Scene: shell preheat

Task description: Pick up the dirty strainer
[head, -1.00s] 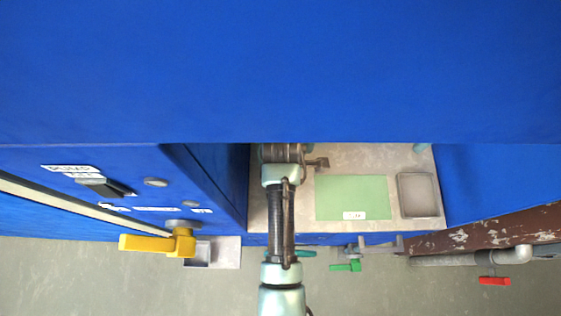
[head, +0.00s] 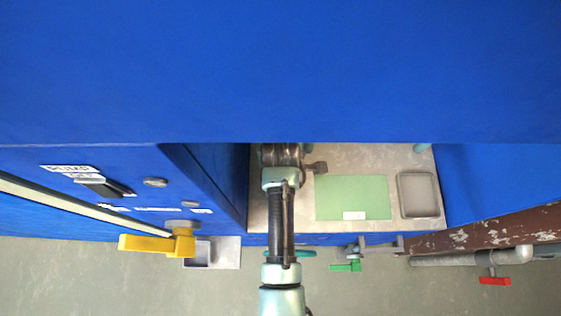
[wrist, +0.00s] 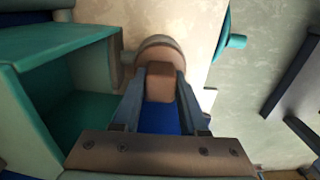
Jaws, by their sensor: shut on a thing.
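In the wrist view my gripper (wrist: 160,92) is shut on a brown block-like grip, with one finger on each side. A rounded brown body, which I take to be the dirty strainer (wrist: 157,46), shows just beyond the fingertips and seems joined to that grip. A pale, stained surface lies behind it.
A green mat (head: 352,190) with a white label and a framed metal tray (head: 418,195) lie right of my arm. A yellow handle (head: 157,243), a green handle (head: 346,267) and a red handle (head: 494,281) are around. A teal open box (wrist: 75,90) stands close left of my gripper.

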